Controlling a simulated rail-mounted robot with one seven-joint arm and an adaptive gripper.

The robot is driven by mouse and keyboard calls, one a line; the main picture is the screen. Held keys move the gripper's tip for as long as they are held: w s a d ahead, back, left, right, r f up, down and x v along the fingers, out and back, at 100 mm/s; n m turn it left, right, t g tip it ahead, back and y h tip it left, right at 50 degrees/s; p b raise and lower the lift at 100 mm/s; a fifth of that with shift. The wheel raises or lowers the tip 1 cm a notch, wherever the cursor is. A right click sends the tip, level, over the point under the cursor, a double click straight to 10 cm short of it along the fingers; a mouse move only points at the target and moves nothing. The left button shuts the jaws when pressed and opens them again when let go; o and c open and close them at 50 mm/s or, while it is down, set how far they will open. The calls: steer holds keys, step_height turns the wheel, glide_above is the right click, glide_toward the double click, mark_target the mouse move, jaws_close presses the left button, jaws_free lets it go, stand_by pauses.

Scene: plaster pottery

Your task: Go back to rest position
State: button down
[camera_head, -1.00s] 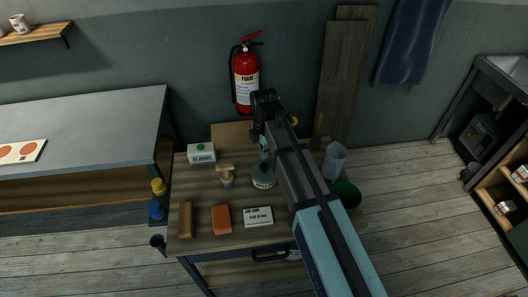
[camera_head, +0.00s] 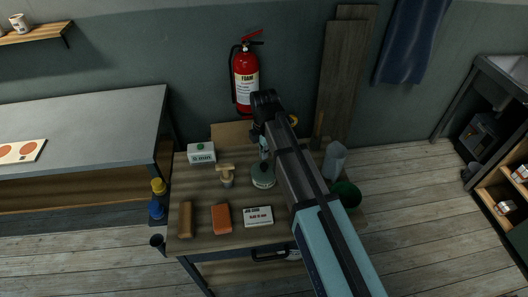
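My arm reaches up from the bottom right over a small wooden workbench (camera_head: 205,240). My gripper (camera_head: 263,152) hangs from its far end and points down, above or at a round green-grey tin (camera_head: 263,180) with a pale label. The fingers are small and partly hidden by the arm, so I cannot tell whether they are open or shut, or whether they touch the tin.
The bench holds a white box (camera_head: 201,153), a wooden-handled tool (camera_head: 226,174), a brown block (camera_head: 185,219), an orange block (camera_head: 221,218), a card (camera_head: 258,217), a clear container (camera_head: 334,161) and a green container (camera_head: 347,194). A fire extinguisher (camera_head: 246,80) hangs behind.

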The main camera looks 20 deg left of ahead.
mark_target(264, 165)
steer(key=shift+f+b, duration=0.9)
steer(key=shift+f, duration=1.1)
steer(key=shift+f, duration=0.25)
steer(key=shift+r, duration=0.15)
steer(key=shift+r+p, duration=2.1)
steer(key=shift+r, duration=1.3)
